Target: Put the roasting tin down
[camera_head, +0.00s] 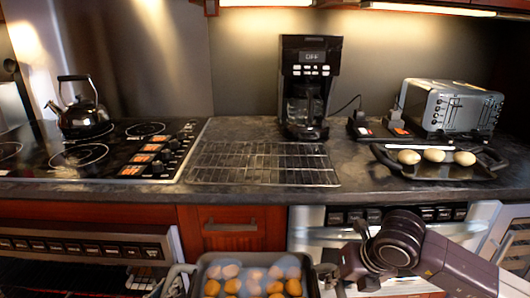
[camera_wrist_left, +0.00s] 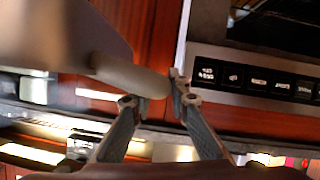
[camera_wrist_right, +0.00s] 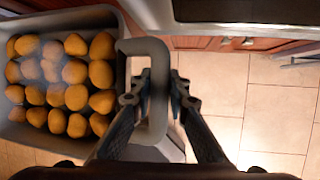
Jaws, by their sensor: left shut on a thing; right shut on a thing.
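The grey roasting tin (camera_head: 250,257) is at the bottom middle of the head view, in front of the counter and cut off by the picture edge. It holds several round yellow-brown pieces (camera_wrist_right: 60,75), seen in full in the right wrist view. My left gripper (camera_head: 178,284) is shut on the tin's left handle, which shows as a grey bar in the left wrist view (camera_wrist_left: 130,74). My right gripper (camera_head: 328,284) is shut on the right handle (camera_wrist_right: 157,90). The tin is held in the air, with floor tiles below it.
An empty wire rack (camera_head: 265,165) lies on the dark counter (camera_head: 370,183) between the cooktop (camera_head: 90,150) and a black tray (camera_head: 450,172) with three pale oval items. A coffee maker (camera_head: 308,85) stands behind the rack. A kettle (camera_head: 80,110) and a toaster (camera_head: 450,108) stand on either side.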

